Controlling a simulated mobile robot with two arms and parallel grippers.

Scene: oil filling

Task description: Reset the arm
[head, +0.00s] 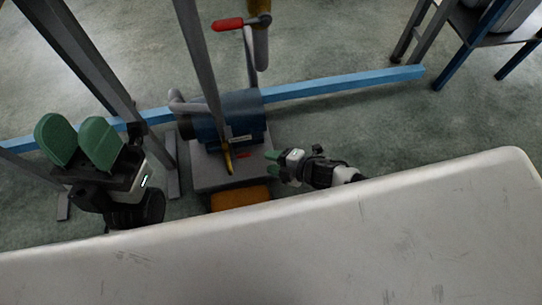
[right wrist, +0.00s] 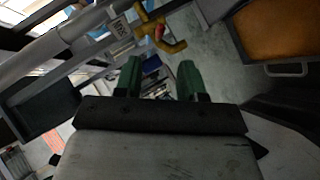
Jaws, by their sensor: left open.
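My left gripper (head: 78,141) is at the left of the head view, raised, with its two green fingers apart and nothing between them. My right gripper (head: 272,163) is near the middle of the head view, just past the pale surface's far edge and beside the blue machine. In the right wrist view its two green fingers (right wrist: 159,76) stand apart with a gap and nothing held between them. A yellow handle on a pipe (right wrist: 166,38) shows beyond the fingertips in that view, apart from them.
A blue cylindrical machine (head: 235,112) with pipes stands on a grey base in the middle. A red handle (head: 228,24) is above it. A blue beam (head: 345,81) crosses behind. The large pale surface (head: 330,245) fills the front. Green floor (head: 430,120) is open at the right.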

